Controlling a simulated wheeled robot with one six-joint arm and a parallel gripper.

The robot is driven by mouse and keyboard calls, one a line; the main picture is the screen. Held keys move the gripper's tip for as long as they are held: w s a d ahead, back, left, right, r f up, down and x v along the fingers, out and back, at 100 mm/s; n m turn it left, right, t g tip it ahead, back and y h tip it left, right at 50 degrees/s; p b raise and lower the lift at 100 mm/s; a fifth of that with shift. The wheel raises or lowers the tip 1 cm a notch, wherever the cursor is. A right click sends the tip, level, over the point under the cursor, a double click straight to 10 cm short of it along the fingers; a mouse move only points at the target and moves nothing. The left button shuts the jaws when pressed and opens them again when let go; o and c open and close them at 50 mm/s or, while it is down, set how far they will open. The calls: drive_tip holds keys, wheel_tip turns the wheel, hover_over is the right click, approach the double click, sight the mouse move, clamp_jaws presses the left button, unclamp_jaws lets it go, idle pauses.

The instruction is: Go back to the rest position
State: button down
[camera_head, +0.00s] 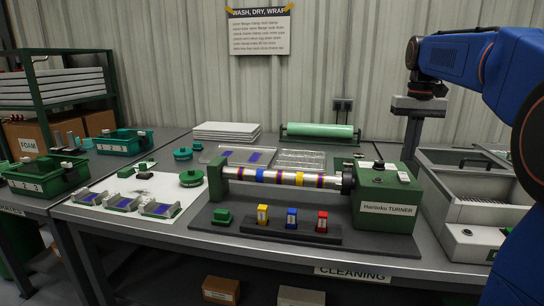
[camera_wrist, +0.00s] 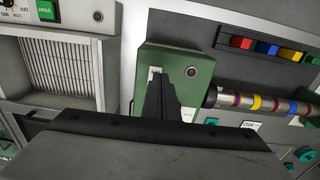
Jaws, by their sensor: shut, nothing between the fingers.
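My gripper (camera_head: 409,158) hangs from the blue arm at the right of the head view, fingers pointing down, just behind the right end of the green turner box. In the wrist view my gripper (camera_wrist: 172,82) is shut and empty, its dark fingers overlapping the green turner box (camera_wrist: 203,52). Whether they touch the box I cannot tell. The turner box (camera_head: 385,217) also shows in the head view, with a colour-banded roller (camera_head: 280,178) running left from it.
Yellow, blue and red blocks (camera_head: 291,217) sit in a dark rack before the roller. Green bins (camera_head: 122,143), flat plates (camera_head: 227,132) and a green roll (camera_head: 320,133) occupy the left and back. Above the bench there is free room.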

drive_tip(key=s+a+f+n+t, duration=0.1)
drive_tip(key=s+a+f, duration=0.35)
drive_tip(key=s, duration=0.25)
drive_tip(key=s+a+f+t, duration=0.1)
drive_tip(key=s+a+f, duration=0.35)
drive_tip(key=s, duration=0.35)
drive_tip(key=s+a+f+n+t, duration=0.1)
drive_tip(key=s+a+f, duration=0.1)
drive_tip(key=s+f, duration=0.5)
drive_tip(key=s+a+f+n+t, duration=0.1)
drive_tip(key=s+a+f, duration=0.2)
drive_tip(key=s+f, duration=0.4)
drive_tip(key=shift+a+f+t, duration=0.3)
drive_tip(key=shift+f, duration=0.05)
